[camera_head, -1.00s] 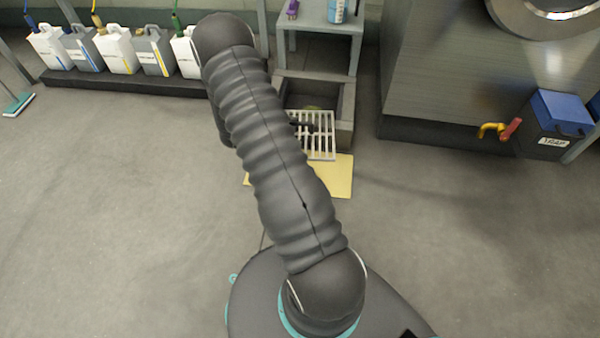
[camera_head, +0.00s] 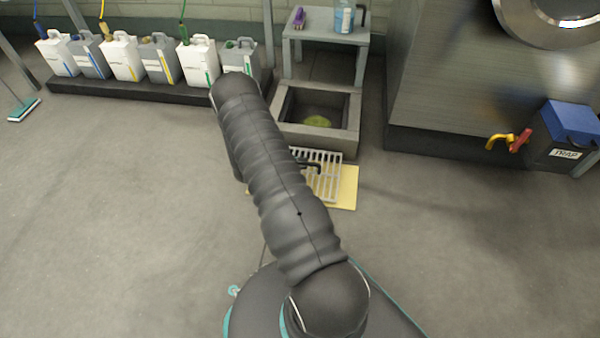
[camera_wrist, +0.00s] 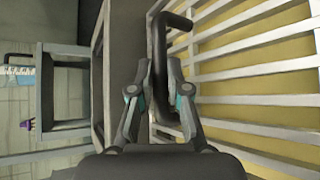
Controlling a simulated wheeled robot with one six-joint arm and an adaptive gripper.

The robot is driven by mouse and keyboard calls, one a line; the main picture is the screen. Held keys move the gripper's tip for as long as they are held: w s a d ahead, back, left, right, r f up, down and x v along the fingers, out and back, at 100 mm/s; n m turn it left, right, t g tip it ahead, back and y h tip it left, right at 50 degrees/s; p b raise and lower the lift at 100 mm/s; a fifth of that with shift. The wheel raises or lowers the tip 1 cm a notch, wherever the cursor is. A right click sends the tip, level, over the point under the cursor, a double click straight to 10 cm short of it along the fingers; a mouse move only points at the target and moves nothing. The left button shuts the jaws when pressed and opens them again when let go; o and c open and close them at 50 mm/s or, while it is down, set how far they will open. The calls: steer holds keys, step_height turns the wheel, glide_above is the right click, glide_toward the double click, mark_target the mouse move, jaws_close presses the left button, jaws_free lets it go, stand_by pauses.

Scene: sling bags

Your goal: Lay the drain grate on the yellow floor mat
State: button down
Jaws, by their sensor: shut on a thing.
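The drain grate (camera_head: 326,178) is a pale metal grid in front of the floor pit, over the yellow floor mat (camera_head: 347,190). In the wrist view the grate (camera_wrist: 260,100) fills the right side, and yellow mat (camera_wrist: 260,86) shows between its bars. I cannot tell whether the grate touches the mat or hangs just above it. My gripper (camera_wrist: 158,75) is shut on a black bent handle (camera_wrist: 177,20) at the grate's edge. In the head view my arm hides most of the gripper and the left parts of grate and mat.
The square pit (camera_head: 345,137) behind the grate is open, with something yellow-green inside. A grey stand (camera_head: 330,40) holding a bottle is behind it. Jugs (camera_head: 125,55) line a low black plinth at left. A blue-lidded trap box (camera_head: 560,135) is at right.

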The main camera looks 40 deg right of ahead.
steer(key=shift+f+b, duration=0.45)
steer(key=shift+f, duration=1.8)
steer(key=c, duration=1.1)
jaws_free()
steer(key=shift+f, duration=0.1)
steer(key=shift+c, duration=0.2)
